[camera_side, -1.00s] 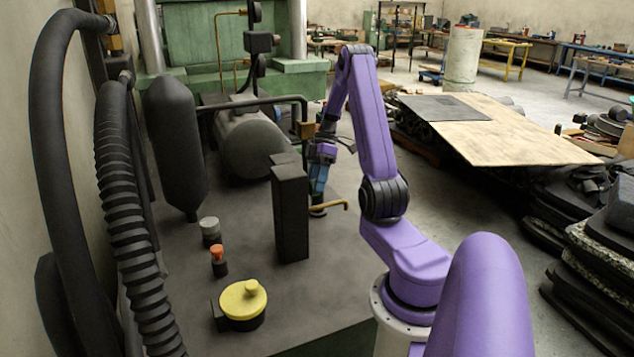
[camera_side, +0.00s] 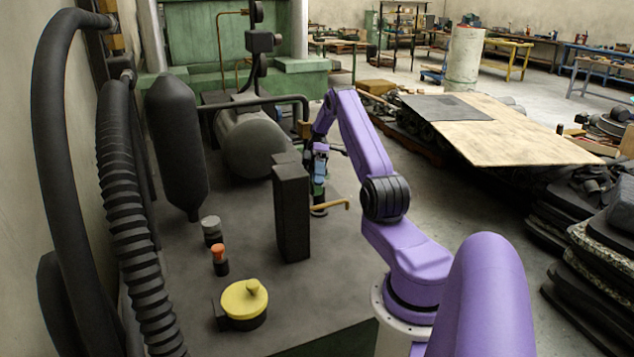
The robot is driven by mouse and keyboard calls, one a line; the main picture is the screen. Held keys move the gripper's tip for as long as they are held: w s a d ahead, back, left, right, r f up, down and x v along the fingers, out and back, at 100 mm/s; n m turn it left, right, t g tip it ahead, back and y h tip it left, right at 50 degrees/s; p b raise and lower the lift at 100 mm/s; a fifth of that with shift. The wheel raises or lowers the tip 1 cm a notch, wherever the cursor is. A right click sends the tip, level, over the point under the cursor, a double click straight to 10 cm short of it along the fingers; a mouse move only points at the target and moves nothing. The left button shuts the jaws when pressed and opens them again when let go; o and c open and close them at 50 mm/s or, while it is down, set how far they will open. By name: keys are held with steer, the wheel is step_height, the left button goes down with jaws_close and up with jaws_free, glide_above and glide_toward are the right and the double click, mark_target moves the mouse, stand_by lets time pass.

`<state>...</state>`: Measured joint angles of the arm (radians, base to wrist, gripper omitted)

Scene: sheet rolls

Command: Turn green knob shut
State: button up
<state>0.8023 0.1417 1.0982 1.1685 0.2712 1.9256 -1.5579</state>
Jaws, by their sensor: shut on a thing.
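My gripper (camera_side: 318,187) points down behind and to the right of the black upright box, beside the tank. It is shut on a small greenish part, which I take for the green knob (camera_side: 318,195). The knob is small and mostly covered by the fingers, so its turned position cannot be read. Below it is a black round base (camera_side: 319,212), with a brass spout (camera_side: 334,206) pointing right.
The black upright box (camera_side: 291,212) stands close to the gripper's left. A dark tank (camera_side: 250,145) lies behind. A yellow-topped knob (camera_side: 244,299), an orange-topped knob (camera_side: 218,253) and a grey-topped cylinder (camera_side: 211,228) stand at the front left. Bare bench lies between.

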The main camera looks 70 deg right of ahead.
steer(key=shift+d, duration=0.1)
stand_by(0.3)
steer(key=o, duration=1)
steer(key=shift+o, duration=0.2)
steer(key=shift+r, duration=0.15)
steer(key=shift+r, duration=0.35)
step_height(320, 180, up, 3)
steer(key=shift+f, duration=0.2)
steer(key=s+a+r, duration=0.9)
steer(key=a, duration=0.1)
steer(key=shift+s+r, duration=0.2)
steer(key=shift+s, duration=0.2)
